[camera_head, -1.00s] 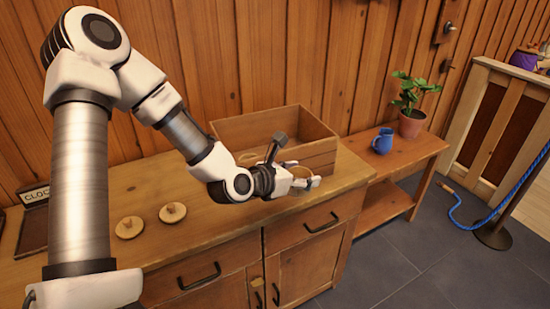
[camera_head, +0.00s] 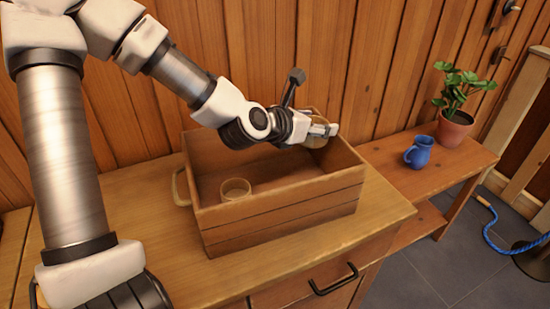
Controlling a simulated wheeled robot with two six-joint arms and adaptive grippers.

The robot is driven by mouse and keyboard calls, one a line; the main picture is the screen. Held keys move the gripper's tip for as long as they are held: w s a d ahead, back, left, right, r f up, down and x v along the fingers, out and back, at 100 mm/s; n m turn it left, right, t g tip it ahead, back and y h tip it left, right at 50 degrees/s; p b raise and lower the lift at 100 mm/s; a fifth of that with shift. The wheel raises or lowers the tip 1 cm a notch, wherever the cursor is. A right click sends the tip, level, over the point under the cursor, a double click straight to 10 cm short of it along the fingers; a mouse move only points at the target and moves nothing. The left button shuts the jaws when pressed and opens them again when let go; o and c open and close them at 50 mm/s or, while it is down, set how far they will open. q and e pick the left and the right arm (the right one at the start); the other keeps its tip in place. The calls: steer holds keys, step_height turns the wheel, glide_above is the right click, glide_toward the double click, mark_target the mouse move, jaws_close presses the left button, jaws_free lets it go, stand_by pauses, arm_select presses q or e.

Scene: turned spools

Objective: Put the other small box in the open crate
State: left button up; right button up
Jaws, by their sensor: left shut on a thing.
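The open crate (camera_head: 285,211) is a wooden box without a cover, standing on the wooden counter. One small round box (camera_head: 235,191), pale wood and open-topped, sits inside it on the floor, left of the middle. My left gripper (camera_head: 322,133) is over the crate's back right part, shut on the other small box (camera_head: 315,141), also round and tan. The gripper's fingers partly hide this box. I cannot tell how high it is above the crate floor. My right gripper is not in view.
The crate has a loop handle (camera_head: 180,188) on its left end. A lower bench (camera_head: 448,170) to the right bears a blue jug (camera_head: 419,152) and a potted plant (camera_head: 455,124). The plank wall is close behind the crate. Bare counter lies in front and to the left.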

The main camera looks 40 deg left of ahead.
arm_select(q)
steer(key=shift+s+d+f, duration=0.1)
steer(key=shift+s+f, duration=0.05)
steer(key=shift+f, duration=0.6)
step_height(320, 180, down, 9)
steer(key=shift+r+b, duration=0.2)
steer(key=shift+b, duration=0.5)
steer(key=shift+f+b, duration=0.6)
steer(key=shift+b, duration=0.15)
steer(key=o, duration=0.9)
steer(key=shift+r, duration=0.1)
